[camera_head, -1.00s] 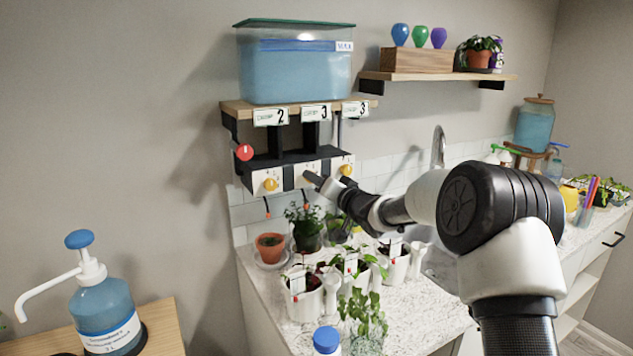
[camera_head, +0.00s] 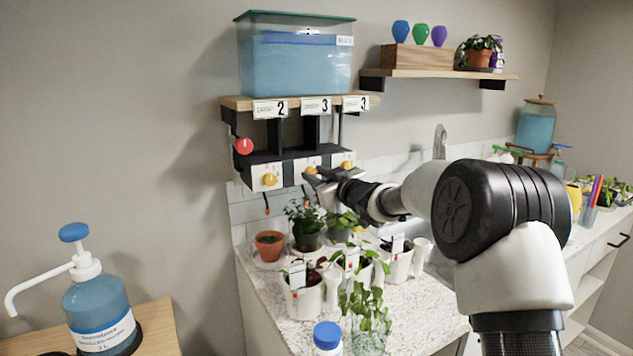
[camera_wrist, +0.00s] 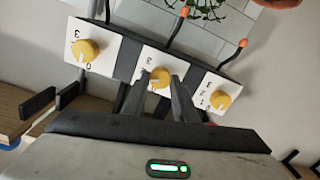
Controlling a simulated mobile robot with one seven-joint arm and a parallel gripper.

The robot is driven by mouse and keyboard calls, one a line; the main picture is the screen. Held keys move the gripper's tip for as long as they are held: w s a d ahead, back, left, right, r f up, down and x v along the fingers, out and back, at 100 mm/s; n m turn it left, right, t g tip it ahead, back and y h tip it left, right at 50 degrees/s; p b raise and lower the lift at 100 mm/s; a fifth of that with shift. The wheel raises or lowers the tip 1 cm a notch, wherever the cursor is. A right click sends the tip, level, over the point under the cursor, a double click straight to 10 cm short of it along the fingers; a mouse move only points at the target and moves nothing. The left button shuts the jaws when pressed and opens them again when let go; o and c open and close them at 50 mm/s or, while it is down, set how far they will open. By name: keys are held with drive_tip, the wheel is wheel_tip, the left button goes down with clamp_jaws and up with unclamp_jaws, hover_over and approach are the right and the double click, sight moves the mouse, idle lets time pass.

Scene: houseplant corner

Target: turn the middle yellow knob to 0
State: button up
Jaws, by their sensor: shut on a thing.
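The middle yellow knob (camera_wrist: 160,77) sits on a white plate with printed numbers, between two other yellow knobs. My gripper (camera_wrist: 161,84) has its two dark fingers on either side of this knob and is shut on it. A pale pointer mark shows on the knob; which number it meets is unclear. In the head view, my gripper (camera_head: 313,173) reaches the middle of the dark panel from the right, and the middle knob (camera_head: 310,169) is partly covered by it. The left knob (camera_head: 269,179) and the right knob (camera_head: 346,165) are free.
A blue water tank (camera_head: 295,65) stands on the shelf above the knobs, with number cards 2, 3 and 3 below it. A red round handle (camera_head: 244,146) is on the panel's left side. Several potted plants stand on the counter (camera_head: 255,285) below.

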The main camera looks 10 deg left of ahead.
drive_tip(key=n+b, duration=0.8)
drive_tip(key=n, duration=0.4)
drive_tip(key=shift+a+f+n, duration=0.1)
drive_tip(key=shift+f+n, duration=0.05)
drive_tip(key=shift+n, duration=0.25)
idle(0.4)
drive_tip(key=o, duration=1.1)
drive_tip(key=shift+c, duration=0.2)
drive_tip(key=shift+s, duration=0.1)
drive_tip(key=v, duration=1.7)
drive_tip(key=shift+s, duration=0.3)
drive_tip(key=shift+t+h, duration=0.3)
